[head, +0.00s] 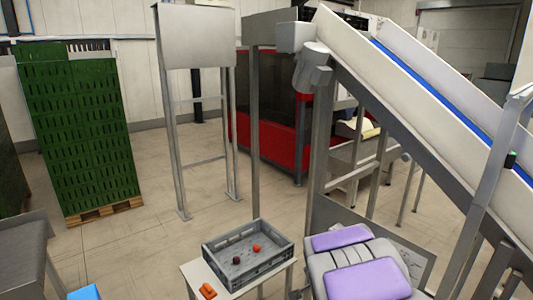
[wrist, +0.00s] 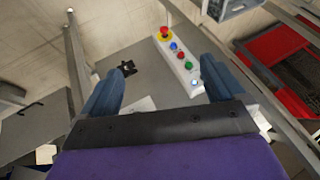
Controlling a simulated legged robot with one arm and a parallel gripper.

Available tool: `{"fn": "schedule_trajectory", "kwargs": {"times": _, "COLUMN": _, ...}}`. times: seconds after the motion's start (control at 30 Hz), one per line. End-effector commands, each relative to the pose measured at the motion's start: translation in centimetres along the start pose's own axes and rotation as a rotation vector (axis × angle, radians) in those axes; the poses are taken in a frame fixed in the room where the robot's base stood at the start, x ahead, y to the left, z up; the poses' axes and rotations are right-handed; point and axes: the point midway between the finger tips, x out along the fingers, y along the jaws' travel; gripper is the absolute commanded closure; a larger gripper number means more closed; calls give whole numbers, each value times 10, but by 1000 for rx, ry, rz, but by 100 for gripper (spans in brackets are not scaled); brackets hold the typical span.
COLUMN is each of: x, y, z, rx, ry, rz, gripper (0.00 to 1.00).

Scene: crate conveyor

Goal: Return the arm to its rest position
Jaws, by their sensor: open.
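My arm (head: 345,262), with purple and grey covers, shows at the bottom right of the head view. It looks folded, close to my body. Its fingers cannot be made out there. In the wrist view my gripper (wrist: 163,82) has its two blue-grey fingers wide apart, with nothing held between them. Beyond the fingers is a pale button box (wrist: 178,58) with a red emergency knob and several coloured buttons. It sits on a grey panel, apart from the fingers as far as I can tell.
A grey crate (head: 262,270) with two small reddish items stands on a small table (head: 196,272), beside an orange item (head: 208,291). A sloping conveyor (head: 420,85) rises at the right. Green stacked crates (head: 82,130) stand at the left.

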Motion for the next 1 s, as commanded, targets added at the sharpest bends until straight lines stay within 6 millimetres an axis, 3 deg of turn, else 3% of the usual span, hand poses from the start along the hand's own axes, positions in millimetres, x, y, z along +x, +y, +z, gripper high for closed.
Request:
{"fn": "schedule_trajectory", "kwargs": {"times": 0.03, "x": -20, "y": 5, "z": 5, "rx": -36, "ry": -30, "rz": 9, "gripper": 4}}
{"fn": "schedule_trajectory", "kwargs": {"times": 0.37, "x": -130, "y": 64, "z": 61, "rx": -322, "ry": -273, "rz": 96, "gripper": 4}}
{"fn": "schedule_trajectory", "kwargs": {"times": 0.7, "x": -242, "y": 152, "z": 125, "rx": -640, "ry": -526, "rz": 168, "gripper": 4}}
{"fn": "schedule_trajectory", "kwargs": {"times": 0.9, "x": -295, "y": 209, "z": 154, "rx": -810, "ry": -656, "rz": 214, "gripper": 4}}
{"fn": "schedule_trajectory", "kwargs": {"times": 1.0, "x": -312, "y": 229, "z": 163, "rx": -867, "ry": -698, "rz": 229, "gripper": 4}}
